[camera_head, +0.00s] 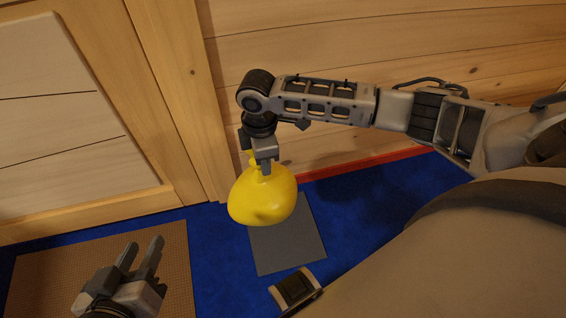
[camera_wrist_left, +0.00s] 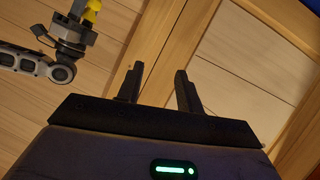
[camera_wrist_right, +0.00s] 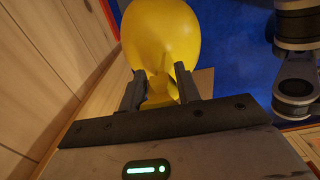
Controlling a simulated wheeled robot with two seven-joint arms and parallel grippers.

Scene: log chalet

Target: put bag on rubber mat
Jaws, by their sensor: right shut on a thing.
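The yellow bag (camera_head: 262,198) is round and full, with a gathered neck at its top. My right gripper (camera_head: 265,168) is shut on that neck, and the bag hangs below it. In the right wrist view the bag (camera_wrist_right: 162,35) lies beyond the fingers of my right gripper (camera_wrist_right: 160,75). A flat grey square mat (camera_head: 288,245) lies on the blue floor, its far left part hidden by the bag. A brown, fine-textured mat (camera_head: 50,275) lies at lower left; I cannot tell which mat is rubber. My left gripper (camera_head: 142,252) is open and empty, over the brown mat's right part.
Blue carpet (camera_head: 375,225) is clear to the right of the grey mat. A log wall (camera_head: 330,45) with a red strip at its foot stands behind. A pale wooden door (camera_head: 60,120) with its frame stands at left, behind the brown mat.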

